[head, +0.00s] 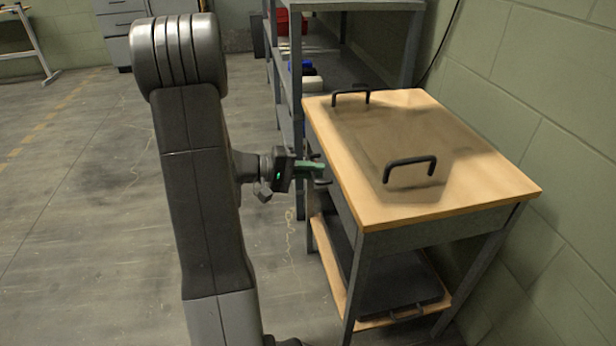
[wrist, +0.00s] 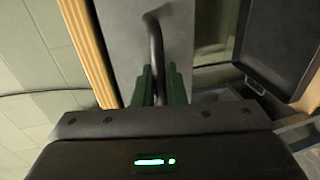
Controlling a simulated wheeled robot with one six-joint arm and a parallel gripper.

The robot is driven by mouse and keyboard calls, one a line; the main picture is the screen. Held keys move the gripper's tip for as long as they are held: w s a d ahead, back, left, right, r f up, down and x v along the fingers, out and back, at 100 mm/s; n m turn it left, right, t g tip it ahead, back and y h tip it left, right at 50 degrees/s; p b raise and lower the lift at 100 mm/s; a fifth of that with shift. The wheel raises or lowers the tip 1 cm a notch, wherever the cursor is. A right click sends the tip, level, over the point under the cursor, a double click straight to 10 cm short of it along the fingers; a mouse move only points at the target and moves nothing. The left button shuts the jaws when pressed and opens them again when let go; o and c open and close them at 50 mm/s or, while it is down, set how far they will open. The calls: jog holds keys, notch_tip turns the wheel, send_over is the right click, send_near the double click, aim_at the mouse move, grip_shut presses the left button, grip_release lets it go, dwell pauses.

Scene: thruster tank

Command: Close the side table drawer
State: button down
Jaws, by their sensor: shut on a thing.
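The side table (head: 490,185) has a pale wooden top and grey legs, and stands at the right of the head view. Its drawer's grey front fills the middle of the wrist view (wrist: 182,35), below the wooden top edge. The drawer's dark bar handle (wrist: 156,50) stands out from that front. My gripper (wrist: 160,85) has green fingers on both sides of the handle and is shut on it. In the head view, my gripper (head: 318,168) reaches the table's left side. The drawer is mostly hidden there, so I cannot tell how far it stands out.
A smoky tray with two black handles (head: 410,162) lies on the tabletop. A dark tray (head: 400,290) lies on the lower shelf. Grey shelving (head: 345,65) stands behind the table, and a green block wall (head: 560,120) is close on the right. The floor (head: 80,200) at left is clear.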

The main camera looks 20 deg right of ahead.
jog(key=c, duration=1.8)
grip_release()
jog(key=shift+d, duration=0.15)
jog(key=shift+c, duration=0.2)
jog(key=p+v, duration=0.3)
jog(key=v, duration=1.1)
jog(key=shift+p, duration=0.35)
jog(key=shift+d, duration=0.2)
